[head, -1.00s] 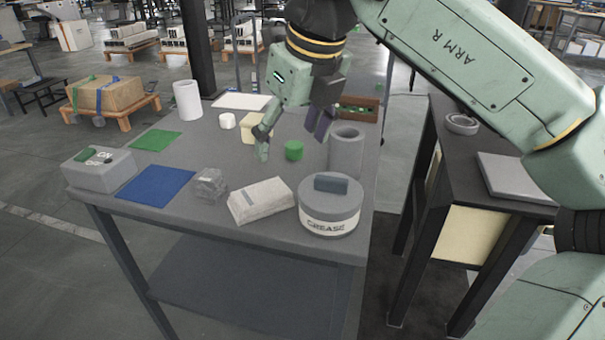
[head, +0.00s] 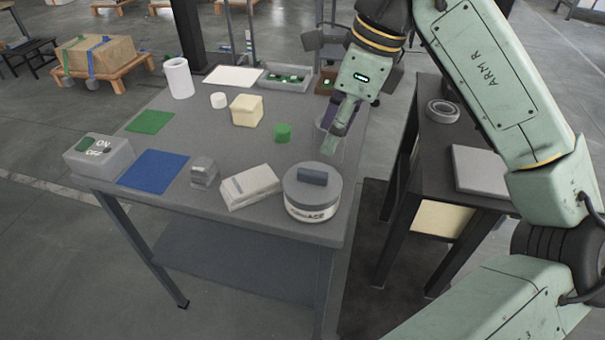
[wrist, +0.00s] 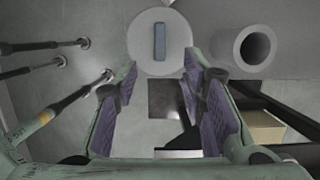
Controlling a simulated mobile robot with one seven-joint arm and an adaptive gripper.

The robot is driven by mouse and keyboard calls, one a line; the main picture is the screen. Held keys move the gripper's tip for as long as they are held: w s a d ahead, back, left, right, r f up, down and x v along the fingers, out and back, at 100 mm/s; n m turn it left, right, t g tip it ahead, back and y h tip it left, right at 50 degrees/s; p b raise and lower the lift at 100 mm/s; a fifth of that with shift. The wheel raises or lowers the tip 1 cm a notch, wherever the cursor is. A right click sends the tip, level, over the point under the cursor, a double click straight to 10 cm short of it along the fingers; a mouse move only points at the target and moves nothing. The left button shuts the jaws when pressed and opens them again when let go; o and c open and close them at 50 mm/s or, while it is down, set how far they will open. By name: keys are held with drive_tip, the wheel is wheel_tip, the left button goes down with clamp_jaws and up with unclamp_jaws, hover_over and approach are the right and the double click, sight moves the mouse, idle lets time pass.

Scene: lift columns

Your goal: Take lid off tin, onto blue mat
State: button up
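The grease tin (head: 311,209) stands at the table's front right corner, with its round dark grey lid (head: 294,179) on top. The lid has a raised bar handle (head: 313,177), which also shows in the wrist view (wrist: 160,42). The blue mat (head: 153,168) lies flat and bare at the table's left front. My gripper (head: 331,136) is above the table, behind and a little right of the tin, apart from the lid. In the wrist view its two purple-padded fingers (wrist: 160,72) are spread and empty, with the lid beyond the tips.
A grey tube (wrist: 253,46) stands beside the tin, mostly hidden behind my gripper in the head view. A dark side table (head: 432,142) stands right.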

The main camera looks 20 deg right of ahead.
sight(313, 172)
drive_tip(key=p+x, duration=0.2)
drive_tip(key=x, duration=0.7)
drive_tip(key=shift+w+a+f, duration=0.1)
drive_tip(key=shift+a, duration=0.1)
drive_tip(key=shift+c, duration=0.2)
clamp_jaws()
